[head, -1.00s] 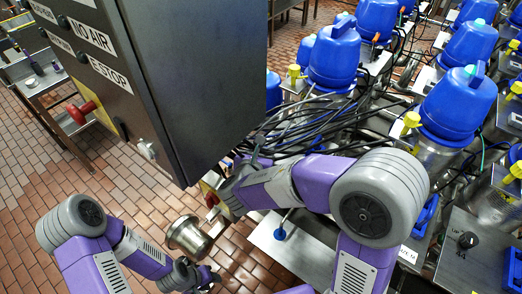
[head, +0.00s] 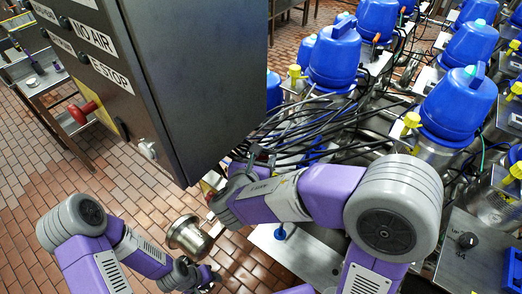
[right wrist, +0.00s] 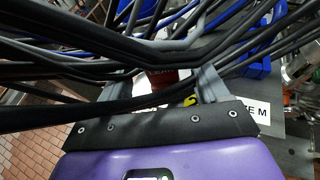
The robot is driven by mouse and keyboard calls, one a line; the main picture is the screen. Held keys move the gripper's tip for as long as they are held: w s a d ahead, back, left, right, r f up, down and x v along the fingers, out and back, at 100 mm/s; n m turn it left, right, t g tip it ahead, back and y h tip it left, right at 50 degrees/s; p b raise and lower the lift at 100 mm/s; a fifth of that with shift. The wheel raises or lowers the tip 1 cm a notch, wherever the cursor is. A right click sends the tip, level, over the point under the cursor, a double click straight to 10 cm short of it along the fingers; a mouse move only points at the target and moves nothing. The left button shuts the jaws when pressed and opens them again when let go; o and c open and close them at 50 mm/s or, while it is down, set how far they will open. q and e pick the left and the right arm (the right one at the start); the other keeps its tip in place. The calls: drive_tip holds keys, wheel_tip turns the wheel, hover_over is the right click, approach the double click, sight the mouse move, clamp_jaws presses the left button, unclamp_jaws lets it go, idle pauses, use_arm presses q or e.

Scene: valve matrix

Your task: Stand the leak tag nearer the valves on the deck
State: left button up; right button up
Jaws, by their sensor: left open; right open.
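A dark red tag lettered "LEAK" (right wrist: 160,78) shows in the right wrist view, partly hidden by black cables. It lies between the two grey fingers of my right gripper (right wrist: 164,86), which stand apart on either side of it. I cannot tell whether they touch it. In the head view my right gripper (head: 257,158) is beside the cabinet and the cable bundle, and the leak tag cannot be made out there. My left gripper (head: 203,277) is open at the bottom, just below a metal cup-shaped part (head: 188,236). The other leak tag cannot be made out.
Black cables (head: 325,120) cross close to my right gripper. A dark cabinet (head: 215,80) blocks the upper left. Blue-topped valves (head: 462,102) stand in rows at right. A grey metal deck (head: 310,262) lies under my right arm. Open tiled floor is at left.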

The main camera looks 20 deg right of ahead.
drive_tip(key=v, duration=0.7)
drive_tip(key=shift+s+a, duration=0.15)
drive_tip(key=shift+s, duration=0.2)
drive_tip(key=shift+r, duration=0.1)
